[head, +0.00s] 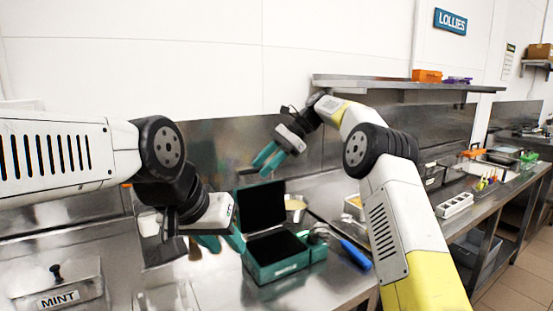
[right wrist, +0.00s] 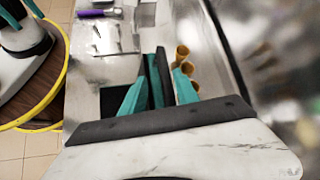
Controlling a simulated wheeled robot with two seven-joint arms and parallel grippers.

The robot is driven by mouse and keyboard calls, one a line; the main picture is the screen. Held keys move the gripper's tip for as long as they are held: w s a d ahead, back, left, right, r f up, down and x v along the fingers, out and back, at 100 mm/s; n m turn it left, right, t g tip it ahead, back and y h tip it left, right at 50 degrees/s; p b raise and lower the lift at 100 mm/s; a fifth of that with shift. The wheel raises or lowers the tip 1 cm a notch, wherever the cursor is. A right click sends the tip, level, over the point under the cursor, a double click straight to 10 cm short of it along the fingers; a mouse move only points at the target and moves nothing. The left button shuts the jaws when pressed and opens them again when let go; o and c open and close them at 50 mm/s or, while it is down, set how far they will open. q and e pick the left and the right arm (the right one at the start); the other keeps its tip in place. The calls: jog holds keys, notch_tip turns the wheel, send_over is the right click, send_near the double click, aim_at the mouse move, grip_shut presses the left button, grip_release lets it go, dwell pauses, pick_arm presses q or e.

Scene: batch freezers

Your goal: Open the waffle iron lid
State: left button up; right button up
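The waffle iron is a green box with dark inner plates. In the head view its base (head: 285,270) sits on the steel counter and its lid (head: 262,205) stands raised, roughly upright, at the back. My right gripper (head: 267,158) is above the lid with its teal fingers apart and nothing held. In the right wrist view the raised lid (right wrist: 155,80) shows edge-on between the spread fingers (right wrist: 158,95); it appears to lie beyond them. My left gripper (head: 221,241) is low at the left side of the waffle iron, fingers seemingly apart, partly hidden by its own hand.
A blue-handled tool (head: 356,255) lies right of the waffle iron. A container (head: 295,204) stands behind it. Several cones (right wrist: 185,68) show in the right wrist view. A wall shelf (head: 390,83) is above. A MINT tub (head: 60,290) is at lower left.

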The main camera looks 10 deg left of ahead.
jog(key=v, duration=0.3)
jog(key=shift+w+d+r, duration=0.25)
jog(key=shift+w+r, duration=0.05)
jog(key=shift+r, duration=0.05)
jog(key=shift+d+r, duration=0.4)
jog(key=shift+d, duration=0.1)
